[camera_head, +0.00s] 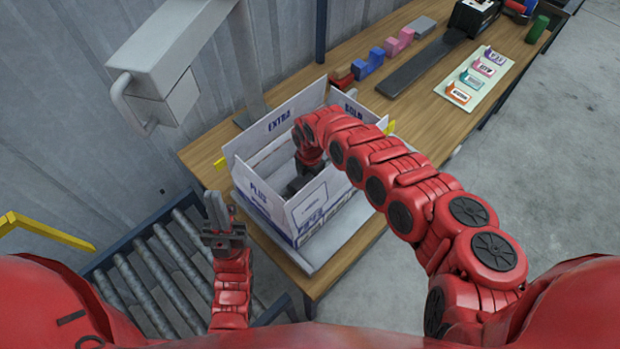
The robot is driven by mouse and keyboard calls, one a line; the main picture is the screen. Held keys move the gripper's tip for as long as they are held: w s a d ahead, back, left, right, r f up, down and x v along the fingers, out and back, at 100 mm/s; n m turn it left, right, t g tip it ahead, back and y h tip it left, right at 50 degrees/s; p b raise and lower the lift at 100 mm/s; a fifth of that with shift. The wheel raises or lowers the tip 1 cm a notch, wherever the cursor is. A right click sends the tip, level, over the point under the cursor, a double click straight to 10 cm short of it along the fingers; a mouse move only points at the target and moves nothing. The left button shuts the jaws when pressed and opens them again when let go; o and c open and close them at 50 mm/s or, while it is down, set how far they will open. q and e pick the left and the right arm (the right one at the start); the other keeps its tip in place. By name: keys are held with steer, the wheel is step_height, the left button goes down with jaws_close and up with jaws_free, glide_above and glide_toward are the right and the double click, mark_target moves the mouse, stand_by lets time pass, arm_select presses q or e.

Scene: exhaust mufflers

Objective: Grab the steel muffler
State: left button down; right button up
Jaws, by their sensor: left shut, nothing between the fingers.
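No steel muffler can be clearly made out. A white open-topped box (330,208) with printed words such as "EXTRA" and "PLUS" stands on the wooden table. My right arm bends over the box and reaches down inside it. My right gripper (299,184) is low in the box, partly hidden by the wall, so its fingers and anything between them cannot be seen. My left gripper (217,205) is shut and empty, pointing up in front of the table's near left edge, apart from the box.
A roller conveyor (150,275) lies at the lower left. A grey machine (175,65) overhangs the table's left end. Farther back are a dark strip (420,66), pink (399,42) and blue (369,63) blocks, and a tray (498,84) of labelled pieces. Open floor lies right.

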steer(key=shift+f+b, duration=0.2)
steer(key=shift+b, duration=0.2)
stand_by(0.4)
jaws_close()
stand_by(0.6)
